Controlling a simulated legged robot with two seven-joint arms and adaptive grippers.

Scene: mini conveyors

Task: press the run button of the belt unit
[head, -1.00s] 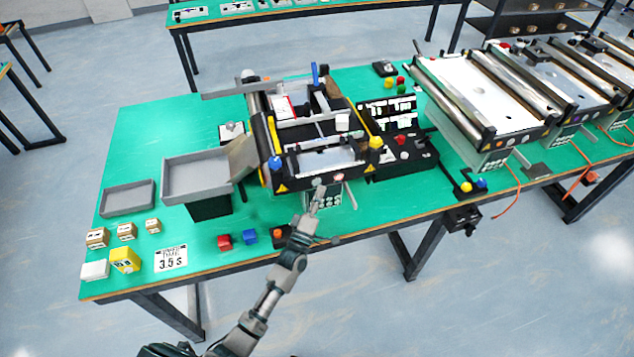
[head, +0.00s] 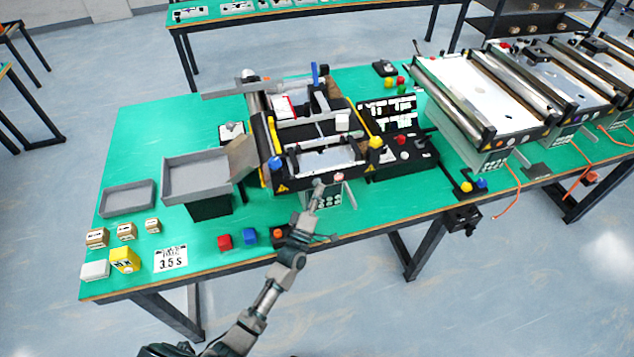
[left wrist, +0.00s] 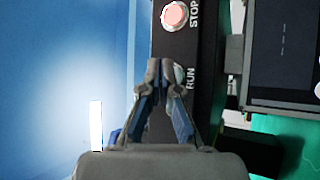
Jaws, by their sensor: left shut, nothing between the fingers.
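The belt unit (head: 318,160) stands on the green table. Its black front edge carries the buttons. In the left wrist view that strip shows a pinkish-red STOP button (left wrist: 173,15) and a RUN label (left wrist: 191,78). The run button is mostly hidden behind my fingertips; a pale bit of it seems to show beside them. My left gripper (left wrist: 166,68) is shut and empty, with its tips over the strip beside the RUN label. I cannot tell whether they touch the button. In the head view, my left gripper (head: 318,186) is at the unit's front edge.
A grey tray (head: 170,197) stands left of the unit. A black control box (head: 405,152) sits to the right. Other conveyors (head: 490,90) stand further right.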

